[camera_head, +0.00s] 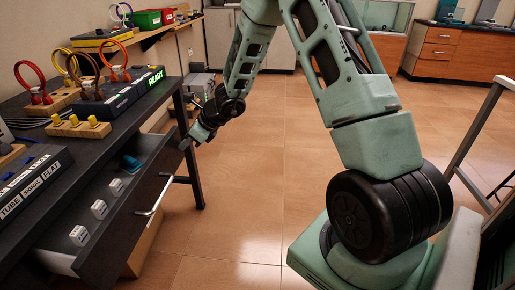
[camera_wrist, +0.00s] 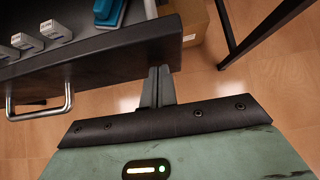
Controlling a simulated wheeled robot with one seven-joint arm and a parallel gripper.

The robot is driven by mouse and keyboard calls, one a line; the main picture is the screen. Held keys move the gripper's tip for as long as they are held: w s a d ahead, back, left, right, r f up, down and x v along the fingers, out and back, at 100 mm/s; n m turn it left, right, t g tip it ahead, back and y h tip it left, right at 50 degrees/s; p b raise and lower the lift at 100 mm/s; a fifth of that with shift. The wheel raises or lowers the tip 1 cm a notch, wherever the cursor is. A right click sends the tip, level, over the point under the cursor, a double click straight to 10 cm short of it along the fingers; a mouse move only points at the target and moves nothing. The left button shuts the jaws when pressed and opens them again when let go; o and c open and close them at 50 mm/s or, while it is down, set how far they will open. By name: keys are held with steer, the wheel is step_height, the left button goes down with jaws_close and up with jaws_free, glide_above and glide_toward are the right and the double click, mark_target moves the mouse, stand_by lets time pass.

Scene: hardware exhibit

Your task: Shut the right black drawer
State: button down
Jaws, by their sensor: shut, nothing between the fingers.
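The black drawer (camera_head: 124,228) under the dark workbench stands pulled out, with its inside showing. Its silver bar handle (camera_head: 158,196) is on the front panel; the handle also shows at the left of the wrist view (camera_wrist: 42,112). My gripper (camera_head: 186,143) is at the far end of the drawer front. In the wrist view its two fingers (camera_wrist: 160,72) are together and empty, right at the outer face of the front panel (camera_wrist: 95,70) near its right end. I cannot tell whether they touch it. The handle is well to the left of the fingers.
Several small white boxes (camera_head: 99,209) and a blue item (camera_head: 131,163) lie in the drawer. The bench top (camera_head: 62,150) carries cable stands and labelled blocks. A bench leg (camera_head: 189,150) stands beyond the drawer. The tiled floor (camera_head: 235,200) to the right is clear.

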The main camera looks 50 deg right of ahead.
mark_target(147, 139)
steer(key=w+a+p, duration=0.1)
steer(key=w+a, duration=0.1)
steer(key=w, duration=0.1)
steer(key=w+a+p, duration=0.1)
steer(key=w+a, duration=0.2)
steer(key=w+a+p, duration=0.1)
steer(key=w+a, duration=0.1)
steer(key=w, duration=0.1)
steer(key=shift+w+a, duration=0.25)
steer(key=shift+w, duration=0.05)
steer(key=shift+w+a+r, duration=0.15)
steer(key=shift+w, duration=0.05)
steer(key=shift+a, duration=0.15)
